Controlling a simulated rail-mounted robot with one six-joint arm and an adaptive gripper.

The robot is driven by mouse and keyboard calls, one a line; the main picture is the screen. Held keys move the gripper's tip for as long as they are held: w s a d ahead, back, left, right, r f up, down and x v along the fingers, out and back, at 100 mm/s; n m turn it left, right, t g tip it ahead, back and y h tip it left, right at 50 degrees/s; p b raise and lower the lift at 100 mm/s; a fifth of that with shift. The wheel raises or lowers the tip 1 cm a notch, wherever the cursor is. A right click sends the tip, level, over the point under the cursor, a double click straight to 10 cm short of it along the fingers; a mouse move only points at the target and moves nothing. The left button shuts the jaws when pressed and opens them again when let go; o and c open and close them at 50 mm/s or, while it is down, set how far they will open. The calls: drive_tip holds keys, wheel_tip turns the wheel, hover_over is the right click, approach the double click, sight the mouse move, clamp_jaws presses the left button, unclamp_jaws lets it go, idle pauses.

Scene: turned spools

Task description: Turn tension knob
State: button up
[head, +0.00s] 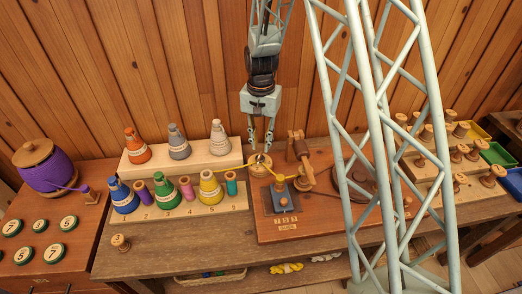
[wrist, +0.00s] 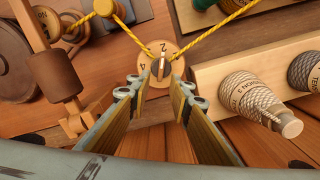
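The tension knob (head: 259,169) is a round wooden dial on the brown winder board, at the right end of the spool rack. In the wrist view the dial (wrist: 146,72) shows the numbers 2 and 4 and a metal bar across its middle. Yellow yarn runs to it from both sides. My gripper (head: 261,147) points down just above the dial. In the wrist view my gripper (wrist: 157,90) is open, its two fingers apart with the dial's bar in line between their tips. I cannot tell whether the fingertips touch it.
A stepped wooden rack (head: 150,219) with several coloured yarn cones stands left of the knob. A wooden crank post (head: 297,147) stands close to its right. A blue block (head: 283,198) sits in front. My pale lattice column blocks part of the right side.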

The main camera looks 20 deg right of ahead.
sight(261, 152)
drive_tip(key=shift+f, duration=1.7)
drive_tip(key=shift+c, duration=0.5)
clamp_jaws()
